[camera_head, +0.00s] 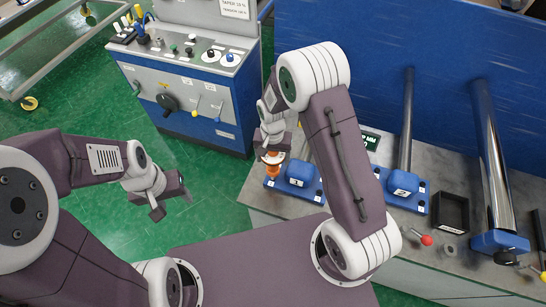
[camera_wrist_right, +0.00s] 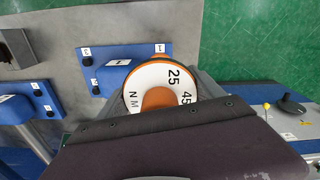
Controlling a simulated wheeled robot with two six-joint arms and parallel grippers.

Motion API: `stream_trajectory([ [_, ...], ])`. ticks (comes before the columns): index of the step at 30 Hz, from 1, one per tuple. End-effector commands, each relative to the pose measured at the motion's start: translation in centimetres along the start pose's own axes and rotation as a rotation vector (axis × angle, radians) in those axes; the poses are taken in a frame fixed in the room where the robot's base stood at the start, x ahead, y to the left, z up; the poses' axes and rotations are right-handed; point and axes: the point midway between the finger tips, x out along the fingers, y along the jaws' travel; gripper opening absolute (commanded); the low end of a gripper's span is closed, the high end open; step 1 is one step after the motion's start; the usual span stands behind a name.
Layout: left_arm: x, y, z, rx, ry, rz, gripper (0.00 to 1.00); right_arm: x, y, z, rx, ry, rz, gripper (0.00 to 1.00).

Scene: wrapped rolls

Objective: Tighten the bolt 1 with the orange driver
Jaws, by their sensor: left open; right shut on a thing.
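The orange driver (camera_head: 272,158) is upright in my right gripper (camera_head: 271,149), over the left end of a blue fixture (camera_head: 297,176). In the right wrist view the driver's white dial ring (camera_wrist_right: 144,79) shows 25, 45 and NM around its orange top (camera_wrist_right: 157,98). The blue fixture (camera_wrist_right: 140,52) has a label 1 at its corner next to the driver. Bolt 1 itself is hidden, apparently by the driver, so contact cannot be told. My left gripper (camera_head: 172,203) is open and empty over the green floor, away from the bench.
A second blue fixture (camera_head: 402,188) labelled 2, a dark open box (camera_head: 451,211) and metal columns (camera_head: 407,120) stand right on the grey bench. A blue control cabinet (camera_head: 190,85) stands behind at left. Green floor lies open between.

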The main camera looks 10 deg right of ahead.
Motion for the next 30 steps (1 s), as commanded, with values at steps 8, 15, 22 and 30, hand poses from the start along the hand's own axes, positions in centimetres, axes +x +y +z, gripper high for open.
stream_trajectory([
  [8,0.1,0.0,0.0,0.000,0.000,0.000,0.56,0.2,0.1,0.2,0.000,-0.007,0.005,0.41],
  [15,-0.1,0.0,0.0,0.000,0.000,0.000,0.56,0.0,0.2,0.2,0.000,-0.007,0.005,0.41],
  [22,-1.8,0.0,-0.2,0.000,0.000,0.000,0.56,-2.0,0.1,0.1,0.000,-0.004,0.002,0.41],
  [30,-3.9,0.1,-0.4,0.000,0.000,0.000,0.56,-4.6,0.1,0.0,0.000,-0.001,0.001,0.41],
])
